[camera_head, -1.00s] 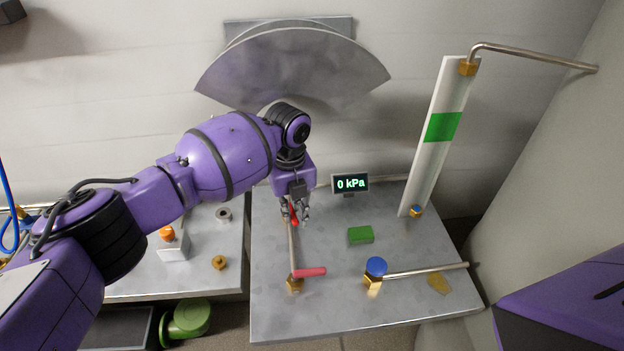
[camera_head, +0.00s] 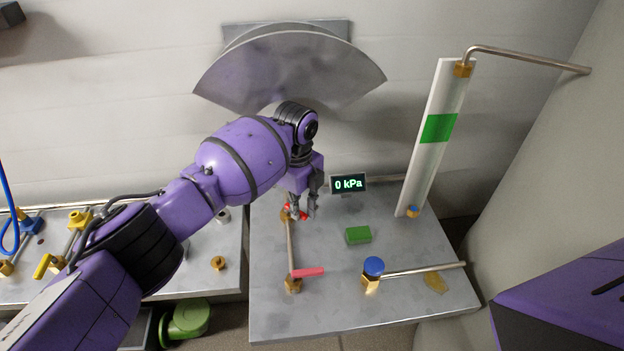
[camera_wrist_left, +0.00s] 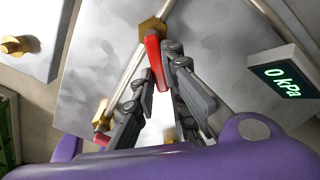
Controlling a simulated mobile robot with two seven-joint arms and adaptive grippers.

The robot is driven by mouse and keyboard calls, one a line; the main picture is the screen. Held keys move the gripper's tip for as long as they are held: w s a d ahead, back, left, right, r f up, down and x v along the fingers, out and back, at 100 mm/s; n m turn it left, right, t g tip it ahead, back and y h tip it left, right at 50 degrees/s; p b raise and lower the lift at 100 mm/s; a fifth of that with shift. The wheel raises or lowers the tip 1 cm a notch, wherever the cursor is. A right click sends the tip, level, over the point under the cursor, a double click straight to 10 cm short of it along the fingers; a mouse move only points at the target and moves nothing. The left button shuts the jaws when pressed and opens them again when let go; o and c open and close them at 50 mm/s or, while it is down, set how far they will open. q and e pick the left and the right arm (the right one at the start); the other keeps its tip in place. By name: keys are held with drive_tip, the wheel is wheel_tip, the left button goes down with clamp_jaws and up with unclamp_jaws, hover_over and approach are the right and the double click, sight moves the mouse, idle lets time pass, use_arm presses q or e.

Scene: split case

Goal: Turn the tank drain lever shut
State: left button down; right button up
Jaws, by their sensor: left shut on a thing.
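A red lever (camera_head: 302,212) sits on a brass valve (camera_head: 285,215) at the back left of the grey bench, at the far end of a thin pipe. My left gripper (camera_head: 306,214) is at this lever and shut on it. In the left wrist view the red lever (camera_wrist_left: 155,60) runs from the brass valve (camera_wrist_left: 152,32) down between the fingers (camera_wrist_left: 160,75). A second red lever (camera_head: 308,272) sits on a brass valve (camera_head: 293,286) at the near end of the pipe, with no gripper on it. I cannot tell from labels which lever is the drain. My right gripper is out of view.
A display (camera_head: 348,184) reading 0 kPa stands right of my left gripper. A green block (camera_head: 358,235), a blue knob (camera_head: 374,266) and a white upright panel with a green band (camera_head: 438,128) are further right. A curved metal hood (camera_head: 290,75) is behind my arm.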

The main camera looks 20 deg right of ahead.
use_arm(q)
drive_tip(key=shift+w+d+n, duration=0.2)
drive_tip(key=shift+n, duration=0.55)
drive_tip(key=shift+w+d+n, duration=0.15)
drive_tip(key=shift+d+n, duration=0.05)
drive_tip(key=shift+n, duration=0.55)
drive_tip(key=c, duration=1.8)
unclamp_jaws()
drive_tip(key=shift+o, duration=0.2)
